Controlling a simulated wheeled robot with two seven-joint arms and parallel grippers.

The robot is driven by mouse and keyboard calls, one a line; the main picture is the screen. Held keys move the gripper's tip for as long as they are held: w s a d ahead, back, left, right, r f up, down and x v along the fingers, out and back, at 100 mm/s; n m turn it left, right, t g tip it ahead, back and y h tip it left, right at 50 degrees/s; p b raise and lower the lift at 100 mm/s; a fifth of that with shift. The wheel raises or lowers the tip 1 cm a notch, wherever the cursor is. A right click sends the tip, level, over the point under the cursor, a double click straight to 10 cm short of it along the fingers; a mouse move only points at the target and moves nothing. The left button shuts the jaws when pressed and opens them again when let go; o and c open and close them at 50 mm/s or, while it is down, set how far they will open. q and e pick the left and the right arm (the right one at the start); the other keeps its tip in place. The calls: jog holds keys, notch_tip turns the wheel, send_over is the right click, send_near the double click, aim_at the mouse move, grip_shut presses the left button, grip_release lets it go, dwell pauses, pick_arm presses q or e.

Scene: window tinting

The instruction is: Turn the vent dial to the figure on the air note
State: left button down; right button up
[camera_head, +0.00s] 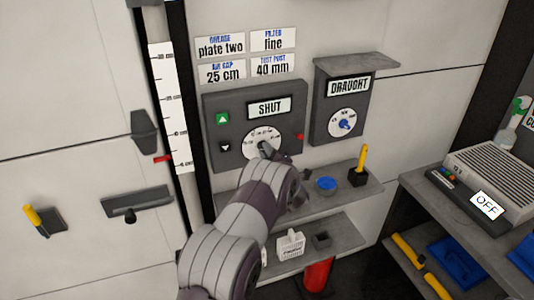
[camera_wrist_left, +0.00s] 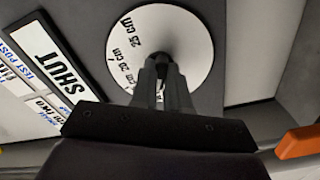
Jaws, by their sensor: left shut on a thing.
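The air note (camera_head: 222,72) reads "AIR GAP 25 cm" and is on the wall above a dark panel (camera_head: 285,112) with a "SHUT" display (camera_head: 269,108). The vent dial (camera_head: 262,135) is a white disc with cm figures low on this panel. In the left wrist view the dial (camera_wrist_left: 200,48) shows "20 cm" and "25 cm"; other figures are partly covered. My left gripper (camera_head: 265,150) is at the dial, and in the left wrist view its fingers (camera_wrist_left: 162,68) are closed on the dark central knob. They hide the knob's pointer. My right gripper is out of view.
To the right is a "DRAUGHT" box (camera_head: 340,112) with a blue-knobbed dial (camera_head: 345,123). A green button (camera_head: 222,119) and a red part (camera_head: 300,136) flank the vent dial. A shelf below holds a blue round item (camera_head: 326,184) and a yellow-handled tool (camera_head: 361,160).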

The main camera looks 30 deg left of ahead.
pick_arm(q)
jog(key=shift+s+m+p, duration=0.1)
jog(key=shift+m+p, duration=0.45)
jog(key=shift+m, duration=12.45)
jog(key=c, duration=1.1)
grip_release()
